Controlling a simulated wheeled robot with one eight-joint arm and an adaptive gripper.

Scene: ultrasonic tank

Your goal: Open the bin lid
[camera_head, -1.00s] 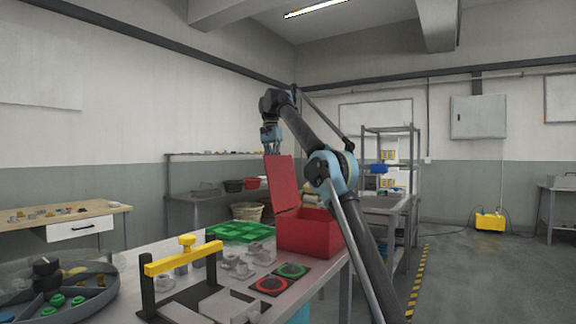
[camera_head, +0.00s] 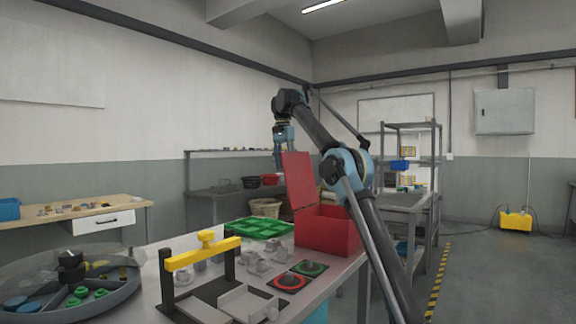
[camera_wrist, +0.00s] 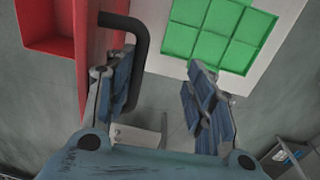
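The red bin (camera_head: 335,232) stands on the table's far right end in the head view. Its red lid (camera_head: 299,180) stands up, nearly upright, along the bin's left side, so the bin is open. My gripper (camera_head: 279,163) is at the lid's upper left, fingers pointing down and partly hidden behind the lid. In the wrist view my gripper (camera_wrist: 165,95) has its fingers wide apart. The lid's black handle (camera_wrist: 143,45) loops beside the left finger; I cannot tell if they touch. The lid (camera_wrist: 97,40) shows as a red strip, with the open bin (camera_wrist: 45,28) left of it.
A green compartment tray (camera_head: 262,228) lies left of the bin. A yellow-barred frame (camera_head: 203,253), grey metal parts, red and green buttons (camera_head: 310,268) and a round divided tray (camera_head: 75,288) crowd the table. A shelf rack (camera_head: 412,165) stands behind.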

